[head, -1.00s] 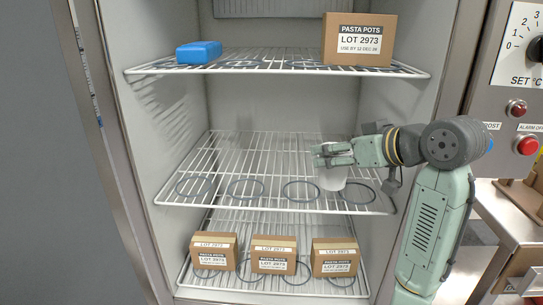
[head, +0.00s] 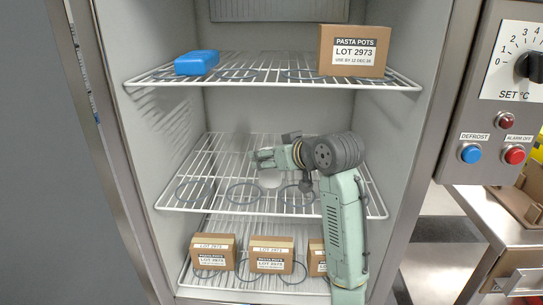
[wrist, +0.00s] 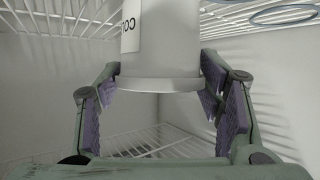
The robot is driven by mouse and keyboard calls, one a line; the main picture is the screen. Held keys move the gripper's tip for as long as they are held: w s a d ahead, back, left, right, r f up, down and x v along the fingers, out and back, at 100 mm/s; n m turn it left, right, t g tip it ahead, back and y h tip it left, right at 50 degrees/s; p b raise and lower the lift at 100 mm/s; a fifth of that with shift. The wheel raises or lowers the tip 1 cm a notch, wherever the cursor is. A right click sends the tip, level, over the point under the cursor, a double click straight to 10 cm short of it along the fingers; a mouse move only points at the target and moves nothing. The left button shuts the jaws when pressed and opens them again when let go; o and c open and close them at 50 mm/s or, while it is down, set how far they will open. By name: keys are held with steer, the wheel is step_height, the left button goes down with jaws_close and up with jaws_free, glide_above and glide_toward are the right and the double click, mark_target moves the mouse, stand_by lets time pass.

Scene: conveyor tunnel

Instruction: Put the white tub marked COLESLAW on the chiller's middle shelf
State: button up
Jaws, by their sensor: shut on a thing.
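My gripper is shut on the tub. The tub looks upright in the head view. I cannot tell whether its base touches the shelf wires. Several dark rings are marked on the middle shelf, one left of the tub and one just right of it.
The top shelf (head: 270,75) holds a blue pack (head: 197,62) and a PASTA POTS box (head: 353,50). Cardboard boxes (head: 271,255) stand on the bottom shelf; my arm partly hides the right one. The middle shelf's left side is clear. The control panel (head: 500,110) is at right.

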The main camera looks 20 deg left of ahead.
steer(key=shift+f, duration=0.45)
steer(key=shift+f, duration=0.1)
steer(key=o, duration=1.7)
steer(key=shift+d, duration=0.1)
steer(key=b+v, duration=0.1)
steer(key=v, duration=1.1)
steer(key=shift+b, duration=0.4)
